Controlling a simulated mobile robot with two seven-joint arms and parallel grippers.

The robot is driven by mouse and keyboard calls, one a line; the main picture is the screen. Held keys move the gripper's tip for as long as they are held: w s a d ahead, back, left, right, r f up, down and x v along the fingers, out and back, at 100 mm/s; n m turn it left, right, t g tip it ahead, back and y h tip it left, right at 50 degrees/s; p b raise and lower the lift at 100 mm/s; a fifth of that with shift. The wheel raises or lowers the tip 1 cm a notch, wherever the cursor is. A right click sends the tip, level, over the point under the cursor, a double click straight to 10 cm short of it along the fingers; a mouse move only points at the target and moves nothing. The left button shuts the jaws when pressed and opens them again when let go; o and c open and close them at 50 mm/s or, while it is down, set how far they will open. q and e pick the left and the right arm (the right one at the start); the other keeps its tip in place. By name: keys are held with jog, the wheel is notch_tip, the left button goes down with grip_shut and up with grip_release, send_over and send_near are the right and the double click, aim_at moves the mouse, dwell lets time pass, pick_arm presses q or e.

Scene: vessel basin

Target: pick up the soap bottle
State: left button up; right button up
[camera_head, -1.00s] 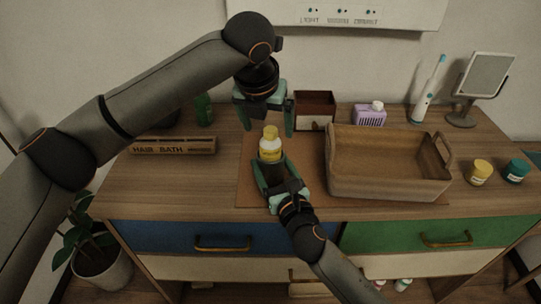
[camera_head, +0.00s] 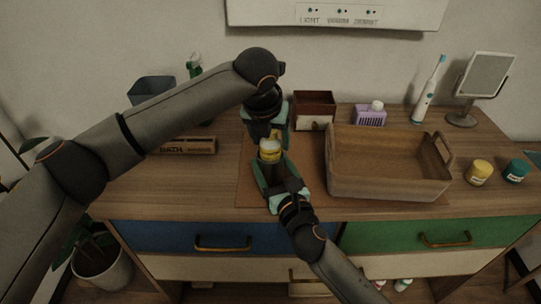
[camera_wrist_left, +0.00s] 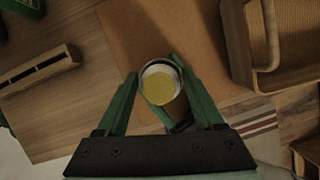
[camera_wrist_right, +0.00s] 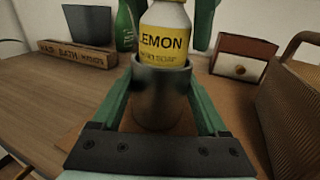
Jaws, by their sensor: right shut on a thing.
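The soap bottle (camera_head: 270,152) is white with a yellow lemon label, and it stands upright in a dark grey cup (camera_wrist_right: 160,98). The label shows in the right wrist view (camera_wrist_right: 166,40). My right gripper (camera_head: 270,174) is shut on the cup from the front. My left gripper (camera_head: 267,136) points down over the bottle, open, with its fingers on either side of the bottle's top. In the left wrist view the round yellow top (camera_wrist_left: 160,87) lies between these fingers. Whether a finger touches it I cannot tell.
A wooden basket (camera_head: 388,190) stands right of the cup. A small brown box (camera_head: 314,108) and a purple carton (camera_head: 370,116) stand behind. A wooden hair bath tray (camera_head: 190,146) and a green bottle (camera_wrist_right: 125,28) are at the left. My left arm crosses above the tray.

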pick_arm(q)
grip_shut()
dwell(0.3)
jog(key=shift+r, duration=0.1)
